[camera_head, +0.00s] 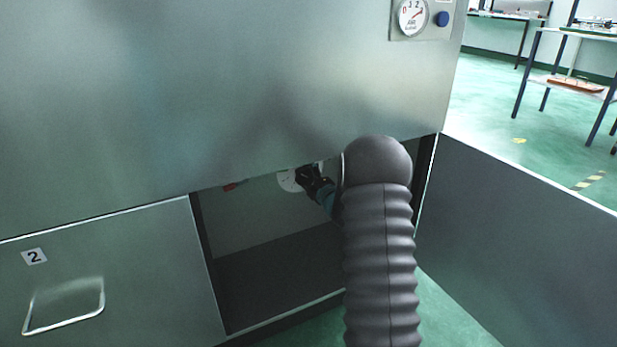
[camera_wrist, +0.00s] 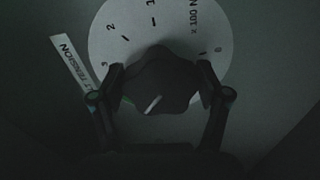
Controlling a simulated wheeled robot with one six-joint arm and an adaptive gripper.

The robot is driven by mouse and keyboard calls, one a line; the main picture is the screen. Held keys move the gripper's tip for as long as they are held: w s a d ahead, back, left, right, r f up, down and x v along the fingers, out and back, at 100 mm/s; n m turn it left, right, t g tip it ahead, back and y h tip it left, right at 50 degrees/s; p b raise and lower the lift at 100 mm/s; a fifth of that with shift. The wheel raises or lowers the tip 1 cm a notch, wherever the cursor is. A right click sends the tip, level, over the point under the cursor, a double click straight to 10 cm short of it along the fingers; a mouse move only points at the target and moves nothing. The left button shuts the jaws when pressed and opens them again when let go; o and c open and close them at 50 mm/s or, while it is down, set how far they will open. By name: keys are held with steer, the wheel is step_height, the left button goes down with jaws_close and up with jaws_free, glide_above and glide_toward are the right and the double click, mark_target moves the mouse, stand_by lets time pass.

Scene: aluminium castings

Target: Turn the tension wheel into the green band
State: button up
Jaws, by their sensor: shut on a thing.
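The tension wheel (camera_wrist: 160,82) is a dark lobed knob with a pale pointer line, in the wrist view. The pointer line slants toward the lower left. Behind the wheel is a white round dial (camera_wrist: 133,30) with numbers and "x 100 N". A bit of green (camera_wrist: 127,101) shows at the wheel's left, mostly hidden by the left finger. My gripper (camera_wrist: 160,88) is shut on the wheel, one finger on each side. In the head view, my gripper (camera_head: 312,182) is inside the open compartment at the white dial (camera_head: 288,180); the wheel is hidden there.
A "TENSION" label (camera_wrist: 72,62) sits left of the dial. The opening's lower sill (camera_head: 285,318) and an open door panel (camera_head: 530,235) on the right border the compartment. A closed panel marked 2 (camera_head: 110,280) is at left. A gauge (camera_head: 412,17) and blue button (camera_head: 442,18) are above.

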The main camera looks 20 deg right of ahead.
stand_by(0.5)
steer(key=o, duration=1.2)
steer(key=shift+c, duration=0.2)
steer(key=s, duration=1.2)
steer(key=shift+d, duration=0.25)
